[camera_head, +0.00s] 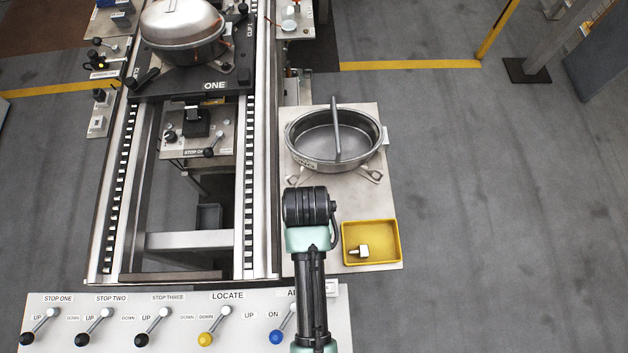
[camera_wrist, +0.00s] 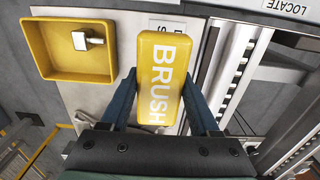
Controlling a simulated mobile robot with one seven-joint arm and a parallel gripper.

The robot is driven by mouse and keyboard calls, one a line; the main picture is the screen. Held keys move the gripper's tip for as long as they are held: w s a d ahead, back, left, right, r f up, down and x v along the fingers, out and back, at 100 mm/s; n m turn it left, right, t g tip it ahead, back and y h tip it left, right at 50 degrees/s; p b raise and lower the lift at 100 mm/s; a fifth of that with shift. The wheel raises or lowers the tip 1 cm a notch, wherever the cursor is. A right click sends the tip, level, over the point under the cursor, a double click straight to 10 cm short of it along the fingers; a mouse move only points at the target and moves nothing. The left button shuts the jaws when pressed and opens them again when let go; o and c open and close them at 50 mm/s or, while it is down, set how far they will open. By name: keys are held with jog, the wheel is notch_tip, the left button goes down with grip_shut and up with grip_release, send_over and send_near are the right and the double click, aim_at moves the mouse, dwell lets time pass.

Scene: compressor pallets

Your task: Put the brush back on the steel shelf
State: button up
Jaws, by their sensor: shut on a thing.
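The brush (camera_wrist: 166,80) is a yellow block with BRUSH in white letters. In the wrist view my gripper (camera_wrist: 160,88) is shut on it, a blue finger on each side. The steel shelf (camera_head: 362,205) is the pale plate right of the rails in the head view; part of it also shows behind the brush in the wrist view (camera_wrist: 82,97). In the head view my wrist covers the shelf's near left part, and the brush and fingers are hidden. I cannot tell whether the brush touches the shelf.
A yellow tray (camera_head: 397,243) holding a pale metal fitting (camera_head: 360,251) sits on the shelf's near right. A round steel pan (camera_head: 300,153) stands at its far end. Conveyor rails (camera_head: 245,180) run along the left. A lever panel (camera_head: 180,300) lies in front.

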jog(key=shift+f, duration=3.1)
jog(key=shift+f, duration=0.1)
jog(key=o, duration=1.3)
